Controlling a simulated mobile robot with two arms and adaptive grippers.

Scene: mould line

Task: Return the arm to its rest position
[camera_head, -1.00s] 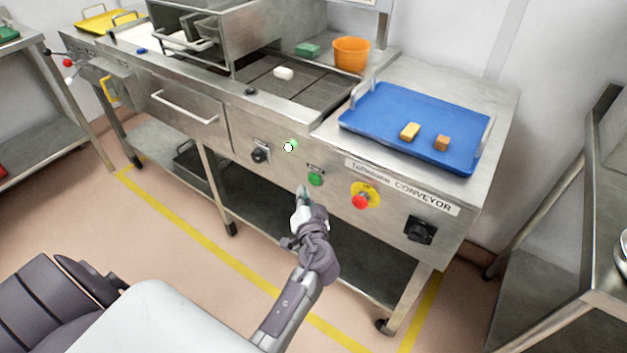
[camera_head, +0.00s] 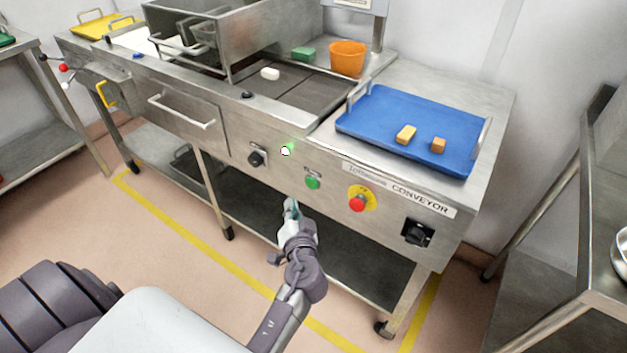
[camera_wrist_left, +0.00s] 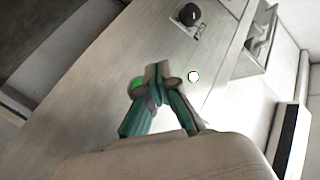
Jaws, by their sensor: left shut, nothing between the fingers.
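My left gripper (camera_head: 291,206) is in front of the conveyor's front panel, below and to the left of the green button (camera_head: 312,183). Its fingers are shut with nothing between them, and it stands apart from the panel. In the left wrist view the closed fingertips (camera_wrist_left: 158,72) meet, and part of a green button (camera_wrist_left: 137,86) shows beside them. My right gripper is not in view.
The conveyor front carries a black knob (camera_head: 257,158), a red emergency stop (camera_head: 358,203) and a black rotary switch (camera_head: 417,233). A blue tray (camera_head: 380,106) with two small blocks lies on top. The floor in front is clear.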

